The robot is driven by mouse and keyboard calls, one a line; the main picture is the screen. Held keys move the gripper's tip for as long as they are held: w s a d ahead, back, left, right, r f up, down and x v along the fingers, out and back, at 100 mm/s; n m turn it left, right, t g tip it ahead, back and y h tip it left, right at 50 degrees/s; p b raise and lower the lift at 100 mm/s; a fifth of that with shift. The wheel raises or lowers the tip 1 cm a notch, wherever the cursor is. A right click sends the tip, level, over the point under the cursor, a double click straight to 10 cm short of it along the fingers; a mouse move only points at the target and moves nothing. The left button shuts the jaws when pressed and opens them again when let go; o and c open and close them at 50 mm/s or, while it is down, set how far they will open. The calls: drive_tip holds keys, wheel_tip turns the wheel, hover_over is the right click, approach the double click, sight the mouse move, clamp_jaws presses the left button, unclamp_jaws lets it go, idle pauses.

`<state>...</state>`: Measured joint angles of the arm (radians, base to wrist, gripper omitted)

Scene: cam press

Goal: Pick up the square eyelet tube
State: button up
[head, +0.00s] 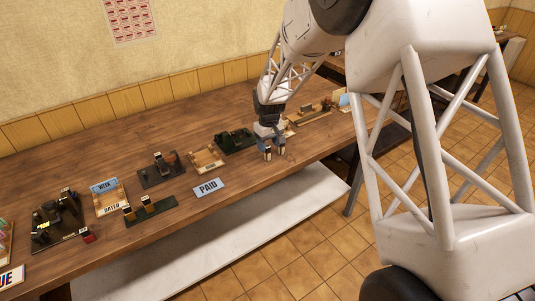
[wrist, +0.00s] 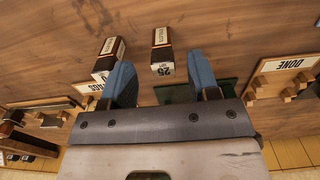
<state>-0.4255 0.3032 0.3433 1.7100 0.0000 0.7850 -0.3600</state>
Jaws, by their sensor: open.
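Two small upright tubes with dark sides and white labelled ends stand near the table's front edge. In the wrist view one tube (wrist: 162,53) is marked 25 and lies between the lines of my two fingers. The other tube (wrist: 107,61) is beside my left-hand finger, which partly overlaps it. Both look box-like, so I cannot tell surely which is the square eyelet tube. In the head view they show as small pale-topped blocks, one left (head: 267,153) and one right (head: 281,150). My gripper (wrist: 160,66) is open and empty, pointing down above them; it also shows in the head view (head: 272,139).
A green tray (head: 236,141) stands behind my gripper. A wooden DONE tray (wrist: 285,75) is right in the wrist view. A blue PAID card (head: 208,188), a WEEK DATED tray (head: 110,199) and a dark press (head: 60,217) stand left. Bare wood surrounds the tubes in front.

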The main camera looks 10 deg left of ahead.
sight(267, 146)
drive_tip(key=shift+f, duration=0.1)
drive_tip(key=shift+a+f, duration=0.15)
drive_tip(key=shift+f, duration=1.1)
drive_tip(key=shift+a+f, duration=0.1)
drive_tip(key=shift+f, duration=1.15)
clamp_jaws()
drive_tip(key=shift+r, duration=0.15)
drive_tip(key=shift+r, duration=0.5)
drive_tip(key=shift+s+d+r, duration=0.1)
drive_tip(key=shift+s+r, duration=0.05)
drive_tip(key=shift+r, duration=0.45)
drive_tip(key=shift+s+d+r, duration=0.1)
drive_tip(key=shift+r, duration=0.45)
drive_tip(key=s+d, duration=0.3)
drive_tip(key=s, duration=0.4)
drive_tip(key=s+d+r, duration=0.1)
drive_tip(key=s+d, duration=0.2)
drive_tip(key=s, duration=0.4)
drive_tip(key=shift+r, duration=0.2)
